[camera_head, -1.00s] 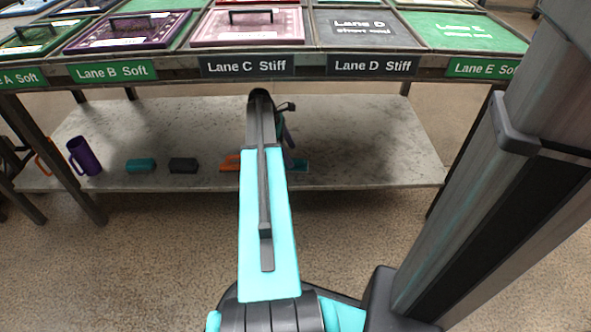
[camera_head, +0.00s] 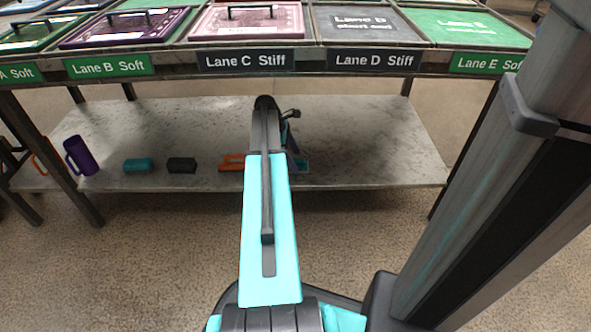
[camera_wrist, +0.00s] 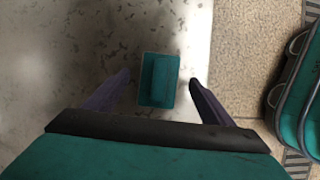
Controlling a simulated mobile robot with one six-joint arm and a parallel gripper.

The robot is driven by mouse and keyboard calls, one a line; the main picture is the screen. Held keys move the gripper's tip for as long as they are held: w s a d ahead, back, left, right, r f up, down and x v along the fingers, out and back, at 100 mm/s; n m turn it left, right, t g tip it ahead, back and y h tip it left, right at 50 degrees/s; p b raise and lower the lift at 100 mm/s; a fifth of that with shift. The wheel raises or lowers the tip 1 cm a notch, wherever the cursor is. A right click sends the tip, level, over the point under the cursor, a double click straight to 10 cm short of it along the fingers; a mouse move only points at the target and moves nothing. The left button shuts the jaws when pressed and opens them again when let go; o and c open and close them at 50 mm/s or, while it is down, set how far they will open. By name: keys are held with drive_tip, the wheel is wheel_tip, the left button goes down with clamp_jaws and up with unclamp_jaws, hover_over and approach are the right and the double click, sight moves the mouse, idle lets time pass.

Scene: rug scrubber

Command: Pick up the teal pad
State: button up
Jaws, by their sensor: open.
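In the wrist view the teal pad (camera_wrist: 158,80) lies on the pale speckled shelf, close to the shelf's edge. My gripper (camera_wrist: 159,78) is open, with one purple finger on each side of the pad and a gap to each. Its height above the pad is hard to tell. In the head view a small part of a teal pad (camera_head: 303,166) shows beside my gripper (camera_head: 293,163), which is mostly hidden behind my arm.
The lower shelf (camera_head: 370,140) also holds an orange block (camera_head: 231,162), a black block (camera_head: 181,165), another teal block (camera_head: 137,165) and a purple mug (camera_head: 82,156). The labelled table top (camera_head: 310,62) is overhead. The shelf's right side is bare.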

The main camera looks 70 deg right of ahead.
drive_tip(key=shift+b+x, duration=0.5)
drive_tip(key=shift+x, duration=0.7)
drive_tip(key=c, duration=1.2)
drive_tip(key=shift+r, duration=0.15)
drive_tip(key=shift+r+p, duration=1.15)
drive_tip(key=shift+r, duration=0.2)
drive_tip(key=shift+s+a+r+p, duration=0.35)
drive_tip(key=shift+s+a+p, duration=0.65)
drive_tip(key=shift+a, duration=1.5)
drive_tip(key=shift+s+a+r+p, duration=0.35)
drive_tip(key=shift+s+a+p, duration=0.6)
drive_tip(key=shift+a, duration=1.6)
drive_tip(key=shift+s+a+r+p, duration=0.35)
drive_tip(key=shift+s+a+p, duration=0.65)
drive_tip(key=shift+a, duration=1.5)
